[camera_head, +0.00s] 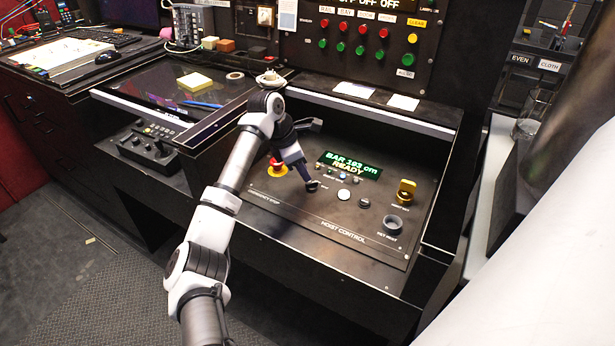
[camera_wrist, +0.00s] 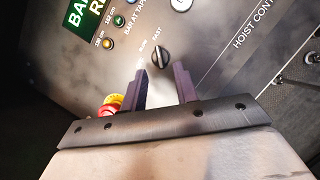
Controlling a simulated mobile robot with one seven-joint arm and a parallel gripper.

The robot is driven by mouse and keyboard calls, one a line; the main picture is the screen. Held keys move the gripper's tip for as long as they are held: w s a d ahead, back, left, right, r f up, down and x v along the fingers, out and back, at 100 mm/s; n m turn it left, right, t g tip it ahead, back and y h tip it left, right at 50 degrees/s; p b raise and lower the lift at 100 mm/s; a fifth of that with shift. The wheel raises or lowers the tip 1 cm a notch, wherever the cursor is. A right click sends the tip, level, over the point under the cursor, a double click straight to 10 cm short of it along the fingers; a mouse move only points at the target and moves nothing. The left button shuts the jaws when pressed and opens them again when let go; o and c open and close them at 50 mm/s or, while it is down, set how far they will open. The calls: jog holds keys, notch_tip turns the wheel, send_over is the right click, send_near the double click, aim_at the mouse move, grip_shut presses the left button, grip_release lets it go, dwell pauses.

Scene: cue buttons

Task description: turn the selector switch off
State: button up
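The selector switch (camera_wrist: 159,56) is a small black knob on the dark hoist control panel, seen in the wrist view. Labels that appear to read SLOW and FAST are printed beside it. I cannot tell whether the fingers touch the panel. In the head view my gripper (camera_head: 312,185) is over the panel's left-middle part and hides the knob.
A red emergency stop (camera_head: 278,167) on a yellow base is left of my gripper. A green display (camera_head: 347,165), a white button (camera_head: 344,194), a small dark knob (camera_head: 364,203), a gold key switch (camera_head: 404,192) and a grey ring (camera_head: 392,224) are to the right.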

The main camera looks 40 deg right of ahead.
aim_at(311, 183)
jog(key=shift+x, duration=2.25)
grip_shut()
